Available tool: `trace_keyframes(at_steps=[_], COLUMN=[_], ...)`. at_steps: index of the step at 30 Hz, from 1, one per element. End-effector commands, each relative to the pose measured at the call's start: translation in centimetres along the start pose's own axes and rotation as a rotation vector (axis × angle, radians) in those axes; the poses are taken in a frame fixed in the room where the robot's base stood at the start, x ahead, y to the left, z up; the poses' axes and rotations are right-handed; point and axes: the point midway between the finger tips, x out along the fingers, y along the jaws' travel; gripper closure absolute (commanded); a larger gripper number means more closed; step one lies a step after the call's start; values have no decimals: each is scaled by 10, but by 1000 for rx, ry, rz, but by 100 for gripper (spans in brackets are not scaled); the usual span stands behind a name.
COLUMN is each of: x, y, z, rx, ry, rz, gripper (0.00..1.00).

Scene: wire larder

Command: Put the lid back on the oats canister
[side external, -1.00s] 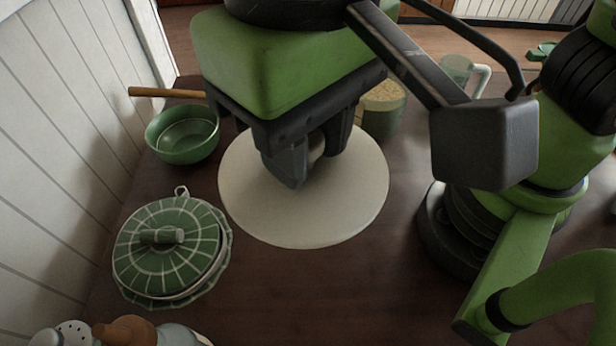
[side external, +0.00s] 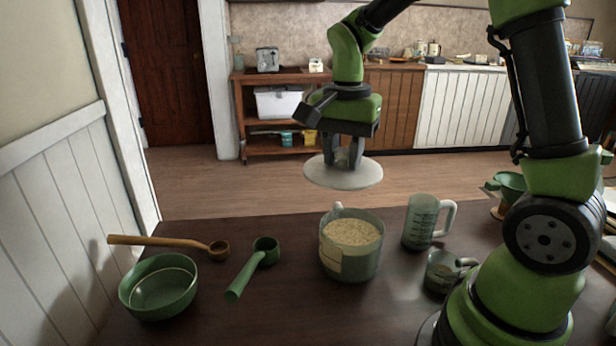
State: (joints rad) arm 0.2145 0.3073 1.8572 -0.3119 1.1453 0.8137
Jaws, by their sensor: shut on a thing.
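The oats canister (side external: 345,266) stands upright and open on the dark table, greenish and see-through with a pale label. Pale oats (side external: 352,232) fill it close to the rim. My gripper (side external: 343,162) is shut on the lid (side external: 343,176), a flat, pale round disc. The fingers hold it from above; the part they grip is mostly hidden between them. The lid hangs roughly level, well above the canister and apart from it, its centre slightly left of the canister's in the picture. How they line up in depth I cannot tell.
Left of the canister are a green scoop (side external: 252,268), a green bowl (side external: 159,288) and a wooden ladle (side external: 170,242). Close on its right stand a measuring jug (side external: 420,222) and a smaller cup (side external: 441,272). The air around the lid looks clear.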

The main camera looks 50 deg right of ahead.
Motion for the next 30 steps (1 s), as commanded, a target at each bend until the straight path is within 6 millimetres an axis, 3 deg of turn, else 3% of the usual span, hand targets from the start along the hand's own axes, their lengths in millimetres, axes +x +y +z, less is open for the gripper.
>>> trace_keyframes(at_steps=[6,15,30], x=[2,44,84], y=[18,17,16], z=[-35,-32,-32], rx=[153,139,138], ry=[-1,-2,-2], rz=[2,4,3], gripper=[93,93,93])
